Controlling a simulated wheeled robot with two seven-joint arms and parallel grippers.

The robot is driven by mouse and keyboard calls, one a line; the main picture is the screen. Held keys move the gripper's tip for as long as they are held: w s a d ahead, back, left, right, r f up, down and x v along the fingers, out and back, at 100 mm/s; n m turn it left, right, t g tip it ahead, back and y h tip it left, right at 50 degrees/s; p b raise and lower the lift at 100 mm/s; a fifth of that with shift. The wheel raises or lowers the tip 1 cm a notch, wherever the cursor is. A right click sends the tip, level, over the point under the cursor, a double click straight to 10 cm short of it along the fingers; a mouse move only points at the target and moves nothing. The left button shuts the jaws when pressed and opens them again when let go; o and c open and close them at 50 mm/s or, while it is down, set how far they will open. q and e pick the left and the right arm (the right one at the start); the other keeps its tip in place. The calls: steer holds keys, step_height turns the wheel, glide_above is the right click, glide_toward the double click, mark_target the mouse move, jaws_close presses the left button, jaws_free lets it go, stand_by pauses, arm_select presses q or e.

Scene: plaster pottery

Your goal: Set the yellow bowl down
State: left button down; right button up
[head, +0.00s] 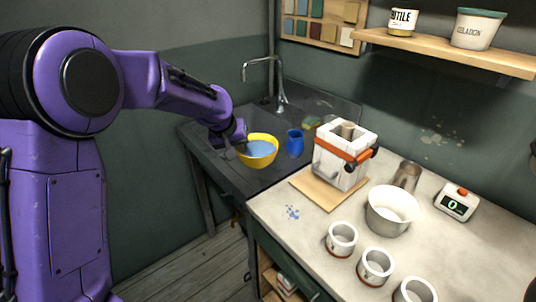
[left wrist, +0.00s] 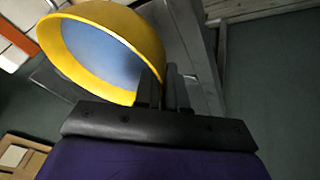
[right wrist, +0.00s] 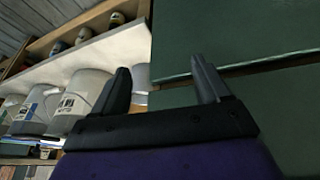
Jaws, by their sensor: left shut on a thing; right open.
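The yellow bowl (head: 259,158) shows in the head view at the dark sink counter (head: 220,158), with blue-grey contents inside. My left gripper (head: 240,140) is at the bowl's left rim. In the left wrist view the yellow bowl (left wrist: 120,30) looks strongly tilted to the camera, and the left gripper's fingers (left wrist: 168,90) are shut on its rim. I cannot tell whether the bowl's base touches the counter. My right gripper (right wrist: 160,88) is open and empty in the right wrist view, in front of a dark green panel.
A blue cup (head: 294,143) stands just right of the bowl, with the faucet (head: 280,90) behind. A white press-like device (head: 343,155) on a wooden board is further right.

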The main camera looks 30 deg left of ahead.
arm_select(q)
steer(key=w+a+f+p, duration=0.1)
steer(key=w+a+f, duration=0.1)
steer(key=w+f, duration=0.1)
steer(key=w+a+f+p, duration=0.1)
steer(key=w+a+f, duration=0.2)
steer(key=w, duration=0.1)
steer(key=w+a+f+p, duration=0.2)
steer(key=w+a+f, duration=0.1)
steer(key=f, duration=0.1)
steer(key=shift+w+a, duration=0.1)
steer(key=shift+w, duration=0.2)
step_height(320, 180, down, 2)
steer(key=shift+s+f+p, duration=0.1)
steer(key=shift+p, duration=0.85)
steer(key=shift+f, duration=0.4)
steer(key=c, duration=1.2)
jaws_free()
steer(key=shift+r, duration=0.3)
steer(key=b+v, duration=0.2)
steer(key=v, duration=0.9)
steer(key=shift+s+r, duration=0.25)
steer(key=shift+r, duration=0.05)
